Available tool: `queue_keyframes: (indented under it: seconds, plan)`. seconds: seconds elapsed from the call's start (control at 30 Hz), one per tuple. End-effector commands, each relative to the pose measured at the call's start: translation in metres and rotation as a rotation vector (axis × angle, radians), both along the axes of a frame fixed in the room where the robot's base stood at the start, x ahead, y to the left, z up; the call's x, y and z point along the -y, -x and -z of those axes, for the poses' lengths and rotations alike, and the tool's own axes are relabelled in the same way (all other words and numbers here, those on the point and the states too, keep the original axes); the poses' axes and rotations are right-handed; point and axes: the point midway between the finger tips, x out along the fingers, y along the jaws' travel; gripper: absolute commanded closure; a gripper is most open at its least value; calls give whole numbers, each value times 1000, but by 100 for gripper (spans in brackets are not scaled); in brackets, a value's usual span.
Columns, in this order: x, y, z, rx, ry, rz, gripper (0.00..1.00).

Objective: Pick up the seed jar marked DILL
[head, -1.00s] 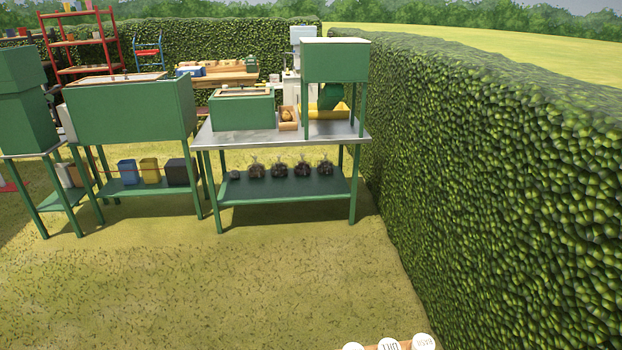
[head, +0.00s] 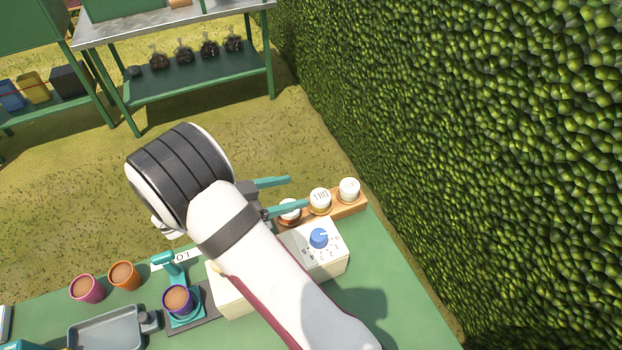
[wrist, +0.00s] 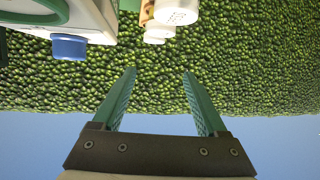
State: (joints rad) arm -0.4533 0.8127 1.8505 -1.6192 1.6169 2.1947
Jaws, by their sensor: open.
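Three white-capped seed jars stand in a row in a wooden rack (head: 362,204). The middle jar (head: 320,197) has dark lettering on its lid, upside down, which appears to read DILL. The right jar (head: 349,187) has a lid mark too small to read. The left jar (head: 289,209) is partly hidden by a finger of my gripper (head: 298,191). My gripper is open and empty, its teal fingers pointing right towards the jars from the left. In the wrist view my gripper (wrist: 160,72) has nothing between its fingers, and white jar lids show at the top edge.
A cream box with a blue dial (head: 319,238) stands in front of the rack. Pots (head: 124,275), a teal device with a pot (head: 178,300) and a grey tray (head: 105,330) are on the green table (head: 400,320). A hedge (head: 450,150) rises at right.

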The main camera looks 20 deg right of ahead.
Motion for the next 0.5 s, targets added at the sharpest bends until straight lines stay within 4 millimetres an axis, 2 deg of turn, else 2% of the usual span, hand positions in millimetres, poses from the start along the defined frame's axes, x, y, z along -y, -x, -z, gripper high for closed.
queue_keyframes:
  seconds: [0.1,0.2,0.37,0.5]
  plan:
    - [1,1,33,-6,2,1,24]
    - [1,1,52,-5,0,1,24]
    - [24,-2,59,-5,-1,7,24]
    - [53,-6,71,-6,-1,8,24]
